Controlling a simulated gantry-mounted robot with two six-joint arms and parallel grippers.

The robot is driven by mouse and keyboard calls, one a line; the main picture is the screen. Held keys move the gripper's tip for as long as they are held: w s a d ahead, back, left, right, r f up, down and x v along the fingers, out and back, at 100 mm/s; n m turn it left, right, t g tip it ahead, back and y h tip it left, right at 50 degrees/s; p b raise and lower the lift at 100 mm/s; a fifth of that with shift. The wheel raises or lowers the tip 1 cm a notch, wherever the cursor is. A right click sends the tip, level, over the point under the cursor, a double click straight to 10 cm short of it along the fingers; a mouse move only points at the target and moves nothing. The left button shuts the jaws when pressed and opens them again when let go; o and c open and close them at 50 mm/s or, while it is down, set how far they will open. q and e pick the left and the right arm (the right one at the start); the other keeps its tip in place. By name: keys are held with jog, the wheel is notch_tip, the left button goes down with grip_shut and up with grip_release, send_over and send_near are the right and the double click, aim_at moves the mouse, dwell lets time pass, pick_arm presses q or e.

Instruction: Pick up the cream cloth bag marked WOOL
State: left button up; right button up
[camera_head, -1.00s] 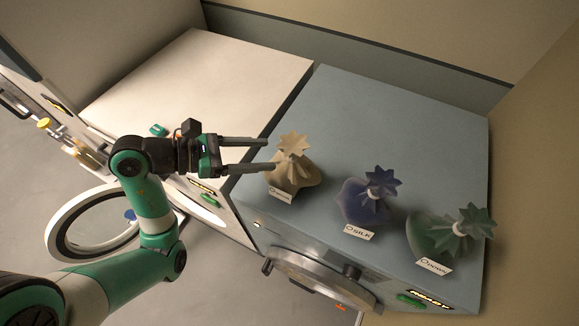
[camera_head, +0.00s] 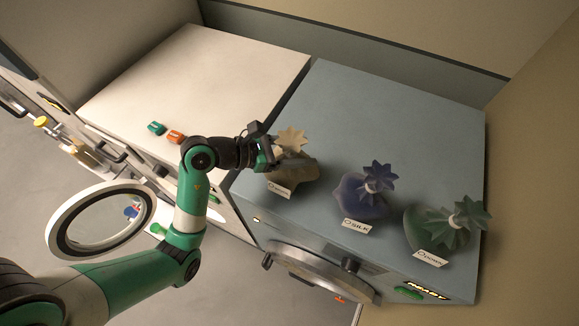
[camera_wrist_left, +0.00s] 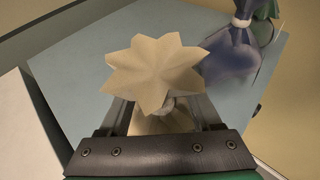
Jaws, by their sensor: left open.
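The cream cloth bag (camera_head: 296,172) stands on the blue-grey machine top, with a ruffled star-shaped top and a white tag at its front; the tag's lettering is too small to read surely. My left gripper (camera_head: 283,157) is open at the bag's neck, just below the ruffle. In the left wrist view the cream ruffle (camera_wrist_left: 155,68) fills the middle, and the open fingers (camera_wrist_left: 165,112) reach along either side of the neck below it. The ruffle hides the fingertips, so I cannot tell if they touch. My right gripper is not in view.
A blue bag tagged SILK (camera_head: 362,195) stands to the right, and a green bag tagged DOWN (camera_head: 440,228) beyond it. A white machine (camera_head: 200,75) adjoins on the left, with small green and orange items (camera_head: 175,136) near its front edge. The back of the blue-grey top (camera_head: 390,110) is clear.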

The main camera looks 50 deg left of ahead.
pick_arm(q)
jog(key=shift+w+d+f, duration=0.1)
jog(key=shift+w, duration=0.15)
grip_shut()
dwell(1.3)
